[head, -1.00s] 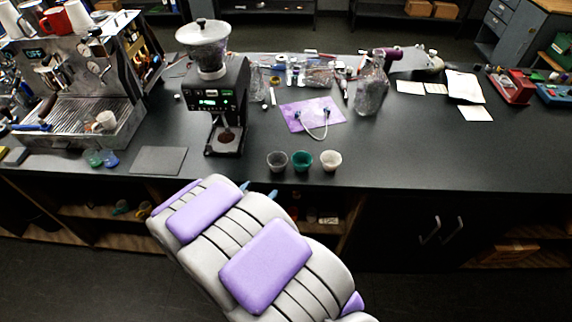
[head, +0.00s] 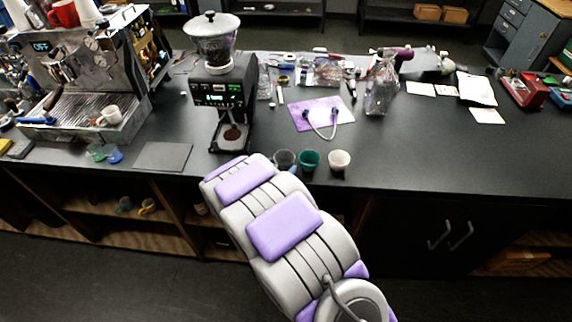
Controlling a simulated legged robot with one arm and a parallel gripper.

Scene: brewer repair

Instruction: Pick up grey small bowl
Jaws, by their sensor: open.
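The grey small bowl (head: 285,157) stands upright near the front edge of the black counter. It is the leftmost of three small bowls in a row. My purple and grey arm reaches up to the counter front from below. My gripper is hidden behind the arm, so its distance from the grey bowl cannot be told.
A black grinder (head: 222,95) stands left of the bowls, behind my arm. A purple mat (head: 308,108) with a cable lies behind them. An espresso machine (head: 85,95) and a grey pad (head: 162,156) are at the left. The counter (head: 430,155) right of the bowls is clear.

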